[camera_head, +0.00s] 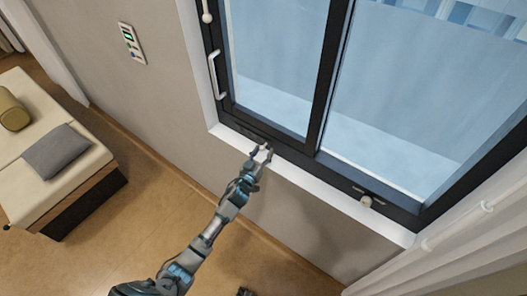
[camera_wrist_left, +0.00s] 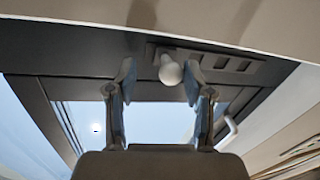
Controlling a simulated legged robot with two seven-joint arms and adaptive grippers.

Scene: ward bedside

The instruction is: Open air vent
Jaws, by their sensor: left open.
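The air vent is a dark slotted strip in the lower window frame (camera_head: 300,157); its slots (camera_wrist_left: 225,64) show in the left wrist view. A round white knob (camera_wrist_left: 170,71) sits at the vent's end. My left gripper (camera_head: 262,152) is at the lower frame of the left pane, just above the white sill. In the left wrist view the left gripper (camera_wrist_left: 160,82) is open, with one finger on each side of the knob and gaps between. In the head view the gripper hides most of this knob. My right gripper does not show clearly.
A second white knob (camera_head: 367,201) sits on the frame at the right. A white window handle (camera_head: 213,74) is on the left frame. The white sill (camera_head: 330,195) runs below. A curtain (camera_head: 460,250) hangs at right, and a bench with cushions (camera_head: 55,150) stands left.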

